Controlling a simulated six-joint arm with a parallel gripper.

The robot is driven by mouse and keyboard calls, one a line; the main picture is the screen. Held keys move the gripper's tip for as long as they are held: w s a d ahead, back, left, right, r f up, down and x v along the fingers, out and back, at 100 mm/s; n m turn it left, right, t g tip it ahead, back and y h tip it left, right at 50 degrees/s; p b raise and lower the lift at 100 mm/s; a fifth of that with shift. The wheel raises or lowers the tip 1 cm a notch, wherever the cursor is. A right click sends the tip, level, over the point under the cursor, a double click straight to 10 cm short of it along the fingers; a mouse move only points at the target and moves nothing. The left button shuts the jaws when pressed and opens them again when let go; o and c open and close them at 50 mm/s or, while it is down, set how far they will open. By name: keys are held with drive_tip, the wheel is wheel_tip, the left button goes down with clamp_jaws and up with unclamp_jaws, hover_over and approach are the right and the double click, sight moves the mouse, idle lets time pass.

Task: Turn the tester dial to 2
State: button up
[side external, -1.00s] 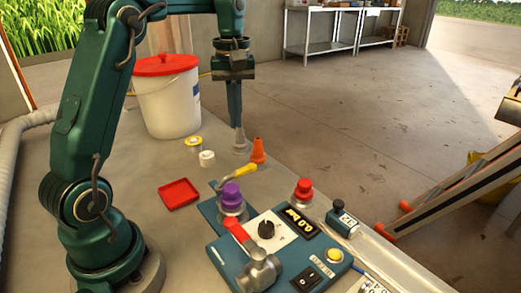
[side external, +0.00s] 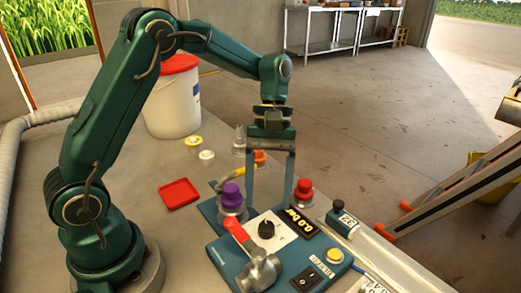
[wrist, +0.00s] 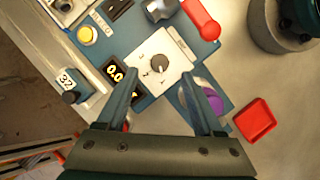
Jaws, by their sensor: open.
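The tester (side external: 218,256) is a blue box with a white dial plate, a display and a switch. Its black dial (side external: 266,229) stands upright on the white plate; it also shows in the wrist view (wrist: 159,64), where its exact setting is too small to read. The yellow display (side external: 296,225) reads 0.0 bar. My gripper (side external: 268,204) is open and empty, above and behind the dial, with its fingers apart. In the wrist view my gripper (wrist: 160,95) has a finger on each side below the dial, and nothing is between them.
A purple knob (side external: 231,194) and a red knob (side external: 303,189) stand close to the fingers. A red lever (side external: 236,230) lies left of the dial. Open bench lies left.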

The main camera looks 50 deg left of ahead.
sight(267, 226)
drive_tip(key=shift+x, duration=2.5)
clamp_jaws()
drive_tip(key=shift+m, duration=0.3)
drive_tip(key=m+y, duration=0.1)
drive_tip(key=m, duration=0.1)
drive_tip(key=m+g+y, duration=0.1)
drive_tip(key=m, duration=0.2)
drive_tip(key=shift+w+d, duration=0.15)
drive_tip(key=shift+d, duration=0.05)
drive_tip(key=m+y, duration=0.2)
drive_tip(key=m, duration=0.4)
drive_tip(key=shift+d, duration=0.1)
drive_tip(key=shift+y, duration=0.3)
